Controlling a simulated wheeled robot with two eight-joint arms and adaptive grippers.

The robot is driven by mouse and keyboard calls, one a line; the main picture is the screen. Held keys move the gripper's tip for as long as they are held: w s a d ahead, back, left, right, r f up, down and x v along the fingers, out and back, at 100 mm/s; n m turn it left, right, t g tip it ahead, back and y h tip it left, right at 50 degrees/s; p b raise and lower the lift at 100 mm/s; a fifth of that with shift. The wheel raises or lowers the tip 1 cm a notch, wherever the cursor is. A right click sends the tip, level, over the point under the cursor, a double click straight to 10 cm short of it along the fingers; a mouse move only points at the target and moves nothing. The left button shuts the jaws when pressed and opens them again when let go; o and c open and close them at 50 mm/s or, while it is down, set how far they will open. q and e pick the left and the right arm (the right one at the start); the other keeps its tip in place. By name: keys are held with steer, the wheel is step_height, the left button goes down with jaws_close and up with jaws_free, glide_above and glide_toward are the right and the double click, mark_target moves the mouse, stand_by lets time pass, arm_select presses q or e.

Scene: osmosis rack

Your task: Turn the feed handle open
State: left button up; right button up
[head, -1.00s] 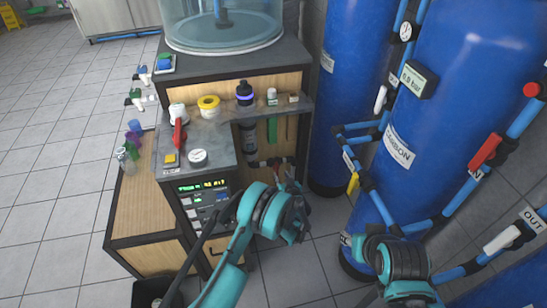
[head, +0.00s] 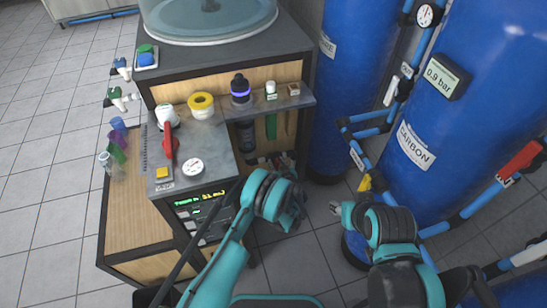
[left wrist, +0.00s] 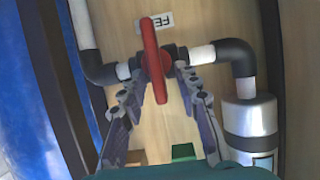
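The red feed handle (left wrist: 152,58) shows in the left wrist view, on a valve in a white and dark pipe line. It lies nearly along the picture's vertical, across the pipe. A label reading "FE", partly covered, sits behind it. My left gripper (left wrist: 156,82) is open, with one finger on each side of the handle's lower part; I cannot tell whether either touches it. In the head view my left gripper (head: 288,205) is below the bench shelf and hides the valve area. My right gripper (head: 340,209) is beside the carbon tank; its finger state is unclear.
The bench shelf (head: 285,98) carries bottles and yellow tape above my left arm. A grey cylinder (left wrist: 250,118) hangs right of the feed valve.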

arm_select(q)
steer(key=shift+s+r, duration=0.1)
steer(key=shift+c, duration=0.6)
jaws_close()
steer(key=n+h, duration=0.2)
steer(key=shift+s+a+n+t, duration=0.1)
steer(key=shift+a+n+t, duration=0.3)
steer(key=shift+o, duration=0.6)
jaws_free()
